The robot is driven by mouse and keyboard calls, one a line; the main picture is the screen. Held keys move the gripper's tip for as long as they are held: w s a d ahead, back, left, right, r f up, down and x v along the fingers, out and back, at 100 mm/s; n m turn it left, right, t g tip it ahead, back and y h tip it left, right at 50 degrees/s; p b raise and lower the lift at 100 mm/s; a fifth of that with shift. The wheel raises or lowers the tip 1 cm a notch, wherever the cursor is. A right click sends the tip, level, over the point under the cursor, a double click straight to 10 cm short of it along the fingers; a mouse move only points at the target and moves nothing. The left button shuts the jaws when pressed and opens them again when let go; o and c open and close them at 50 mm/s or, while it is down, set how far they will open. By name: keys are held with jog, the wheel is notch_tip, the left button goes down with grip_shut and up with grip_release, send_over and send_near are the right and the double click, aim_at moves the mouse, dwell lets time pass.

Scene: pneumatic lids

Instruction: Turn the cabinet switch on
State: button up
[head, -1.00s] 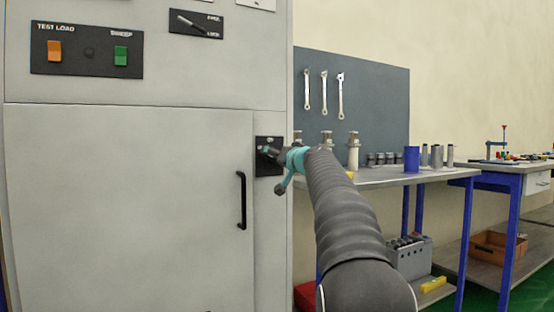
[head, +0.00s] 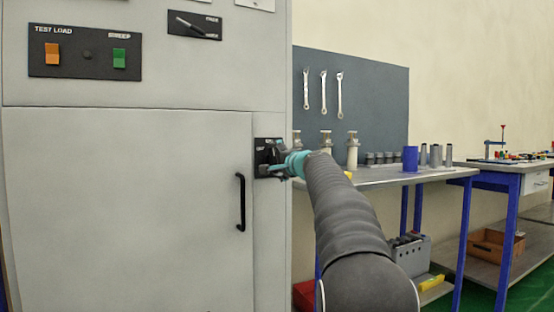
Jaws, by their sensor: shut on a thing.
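The grey cabinet (head: 130,210) fills the left of the head view. A small black switch plate (head: 261,143) is on its right front edge, right of the door handle. My gripper (head: 272,157) is at this plate, shut on the switch there. The switch itself is mostly hidden behind the dark fingers, so its position cannot be told. The teal part of my wrist (head: 297,163) is just right of the plate, and my arm reaches up to it from the lower right.
The cabinet door has a black vertical handle (head: 241,202). Above are a TEST LOAD panel (head: 86,52) with orange and green rockers and a lever plate (head: 195,25). A workbench (head: 400,178) with a blue cup (head: 410,160) and metal parts stands right.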

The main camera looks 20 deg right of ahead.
jog(key=shift+m, duration=1)
jog(key=o, duration=0.9)
jog(key=s, duration=1.2)
jog(key=shift+d, duration=0.25)
